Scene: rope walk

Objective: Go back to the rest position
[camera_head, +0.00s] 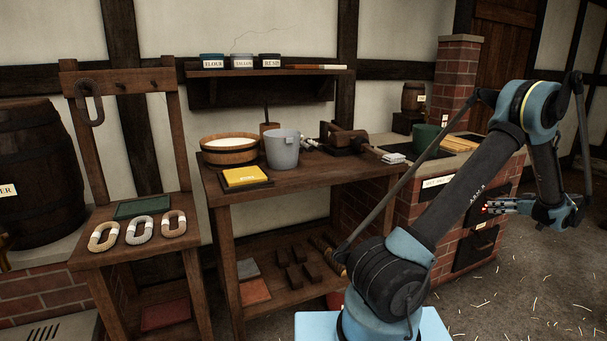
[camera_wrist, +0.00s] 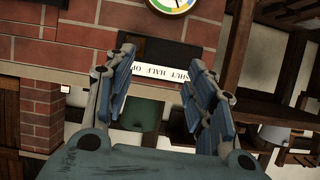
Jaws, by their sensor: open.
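My gripper (camera_head: 520,207) is at the right in the head view, held out in the air in front of the brick stove (camera_head: 440,215). Its fingers point left. In the wrist view my gripper (camera_wrist: 163,85) shows two blue fingers spread apart with nothing between them. Behind the gap, the wrist view shows the brick stove front (camera_wrist: 80,65) with a white label (camera_wrist: 180,82) on a dark panel. My arm rises from its blue base at the bottom and bends down at the right.
A wooden workbench (camera_head: 300,180) holds a grey bucket (camera_head: 282,150), a wooden tub (camera_head: 229,152) and a yellow block (camera_head: 245,176). A stand with rope coils (camera_head: 155,228) is at the left, beside a barrel (camera_head: 35,170). The straw-strewn floor (camera_head: 545,290) at the right is open.

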